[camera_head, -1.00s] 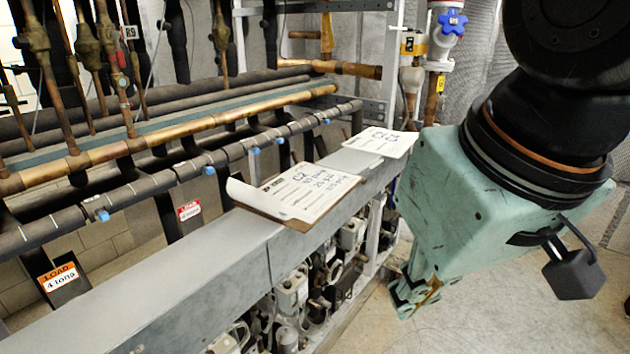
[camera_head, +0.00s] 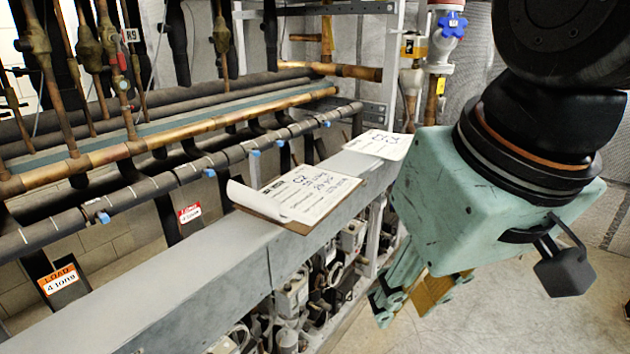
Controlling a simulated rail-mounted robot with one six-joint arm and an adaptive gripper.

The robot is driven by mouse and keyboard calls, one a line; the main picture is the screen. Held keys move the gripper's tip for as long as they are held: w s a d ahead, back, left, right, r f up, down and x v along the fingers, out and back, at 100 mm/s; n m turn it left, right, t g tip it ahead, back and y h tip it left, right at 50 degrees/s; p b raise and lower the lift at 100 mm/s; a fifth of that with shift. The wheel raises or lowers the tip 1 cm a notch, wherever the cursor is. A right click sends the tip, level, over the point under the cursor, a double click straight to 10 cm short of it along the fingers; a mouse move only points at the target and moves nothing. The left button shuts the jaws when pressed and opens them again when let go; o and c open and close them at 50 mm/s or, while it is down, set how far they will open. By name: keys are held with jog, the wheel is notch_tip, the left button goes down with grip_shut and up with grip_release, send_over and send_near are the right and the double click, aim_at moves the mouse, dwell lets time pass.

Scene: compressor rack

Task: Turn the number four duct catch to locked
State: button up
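My gripper (camera_head: 412,303) hangs at the right, its teal body (camera_head: 480,210) tilted with the fingers pointing down and to the left. The fingers are beside the front of the grey beam, over the pale floor. A brass-coloured part shows between the teal finger parts. The fingertips overlap in this view, so I cannot tell how far apart they are. No object is seen in them. I cannot make out a number four duct catch or its marking in this view.
A grey beam (camera_head: 215,270) runs diagonally, carrying a clipboard (camera_head: 300,192) marked C2 and another sheet (camera_head: 378,145). Copper and black pipes with blue clips lie behind. Compressor parts (camera_head: 292,292) sit beneath. A blue-handled valve (camera_head: 452,22) stands at the back.

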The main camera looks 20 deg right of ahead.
jog(key=w+a+f+m+g+y+p, duration=0.15)
jog(key=w+m+y, duration=0.4)
jog(key=w, duration=0.55)
jog(key=w+a+f+m+g+y+p, duration=0.1)
jog(key=w+m+y+p, duration=0.2)
jog(key=w+m+y, duration=0.5)
jog(key=m+t+h+p, duration=0.3)
jog(key=m+t+p, duration=0.1)
jog(key=m+t, duration=1.05)
send_near(366, 184)
jog(key=shift+m+g, duration=0.3)
jog(key=shift+g, duration=0.2)
jog(key=v, duration=0.3)
jog(key=r+v, duration=0.1)
jog(key=v, duration=0.1)
jog(key=shift+s+d+f, duration=0.1)
jog(key=shift+s+d, duration=0.05)
jog(key=shift+d, duration=0.25)
jog(key=shift+a, duration=0.15)
jog(key=shift+p+x, duration=0.6)
jog(key=shift+x, duration=6.2)
